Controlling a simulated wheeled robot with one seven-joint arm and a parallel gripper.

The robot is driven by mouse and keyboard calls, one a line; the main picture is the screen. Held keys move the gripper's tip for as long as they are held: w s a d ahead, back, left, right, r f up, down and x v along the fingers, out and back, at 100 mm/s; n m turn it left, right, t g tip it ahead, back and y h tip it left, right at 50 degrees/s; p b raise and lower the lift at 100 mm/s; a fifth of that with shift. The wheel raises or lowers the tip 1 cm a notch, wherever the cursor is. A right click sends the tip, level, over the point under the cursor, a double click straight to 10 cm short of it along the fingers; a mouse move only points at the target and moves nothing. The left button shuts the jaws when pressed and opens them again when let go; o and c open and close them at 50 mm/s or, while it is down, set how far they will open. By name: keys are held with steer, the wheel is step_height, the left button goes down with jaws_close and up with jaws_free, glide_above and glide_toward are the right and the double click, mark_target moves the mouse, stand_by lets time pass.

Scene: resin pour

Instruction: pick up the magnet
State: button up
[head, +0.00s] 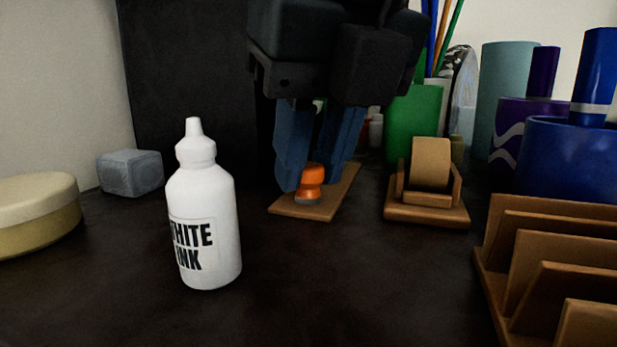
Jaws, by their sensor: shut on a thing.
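The magnet (311,182) is a small orange knob with a grey base. It is at the middle of the head view, over a flat brown wooden board (330,202). My gripper (305,178) comes down from above with its two blue fingers on either side of the knob, shut on it. The magnet's upper part is partly hidden by the fingers. I cannot tell whether its base still touches the board.
A white ink bottle (204,220) stands in front on the left. A grey block (131,173) and a round cream tin (36,215) are further left. A wooden holder (428,190), a green cup (412,122), blue containers (570,160) and a slotted wooden rack (545,265) crowd the right. The dark front middle is clear.

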mark_target(309, 167)
jaws_close()
steer(key=shift+r, duration=0.1)
step_height(309, 167, up, 10)
steer(key=b, duration=0.1)
steer(key=shift+b, duration=0.3)
